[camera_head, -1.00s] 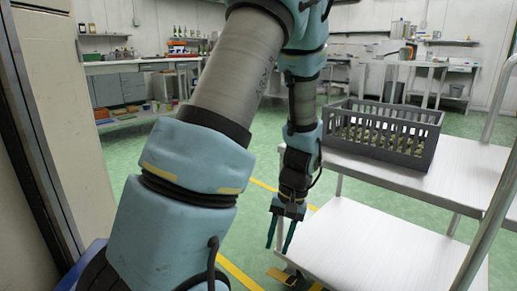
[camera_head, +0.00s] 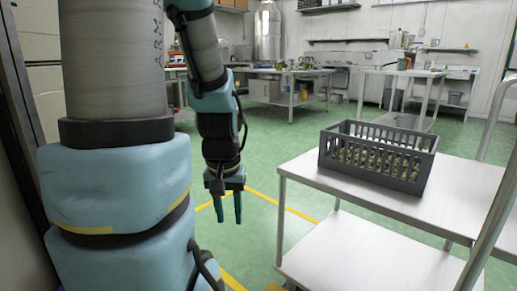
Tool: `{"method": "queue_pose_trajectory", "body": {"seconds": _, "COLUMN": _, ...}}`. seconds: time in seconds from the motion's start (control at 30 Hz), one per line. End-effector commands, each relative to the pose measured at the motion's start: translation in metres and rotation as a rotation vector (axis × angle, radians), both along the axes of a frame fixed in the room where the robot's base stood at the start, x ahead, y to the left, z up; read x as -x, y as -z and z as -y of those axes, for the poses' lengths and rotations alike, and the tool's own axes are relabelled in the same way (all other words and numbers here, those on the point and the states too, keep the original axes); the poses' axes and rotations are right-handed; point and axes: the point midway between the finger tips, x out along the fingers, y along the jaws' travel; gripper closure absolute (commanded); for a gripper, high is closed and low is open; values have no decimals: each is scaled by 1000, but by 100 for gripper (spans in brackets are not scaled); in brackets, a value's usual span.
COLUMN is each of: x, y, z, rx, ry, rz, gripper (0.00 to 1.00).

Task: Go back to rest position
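My gripper (camera_head: 229,207) hangs from my arm in the left half of the view, pointing down over the green floor. Its two teal fingers are apart, with nothing visible between them. It is to the left of the metal table and clear of it. A dark grey slatted crate (camera_head: 398,180) with green olives (camera_head: 372,163) in it stands on the table's upper shelf (camera_head: 320,170), away from my gripper.
The table's lower shelf (camera_head: 365,256) looks bare. A metal rail (camera_head: 493,185) rises at the right edge. Work tables (camera_head: 290,72) and a steel tank (camera_head: 268,35) stand at the back. Open green floor with yellow lines (camera_head: 285,208) lies between. A wall is close at left.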

Motion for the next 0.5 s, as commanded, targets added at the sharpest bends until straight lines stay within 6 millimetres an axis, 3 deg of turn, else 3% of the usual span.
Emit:
{"method": "queue_pose_trajectory", "body": {"seconds": 0.03, "x": 0, "y": -24, "z": 0, "rx": 0, "ry": 0, "rz": 0, "gripper": 62}}
{"method": "queue_pose_trajectory", "body": {"seconds": 0.5, "x": 0, "y": -137, "z": 0, "rx": 0, "ry": 0, "rz": -1, "gripper": 62}}
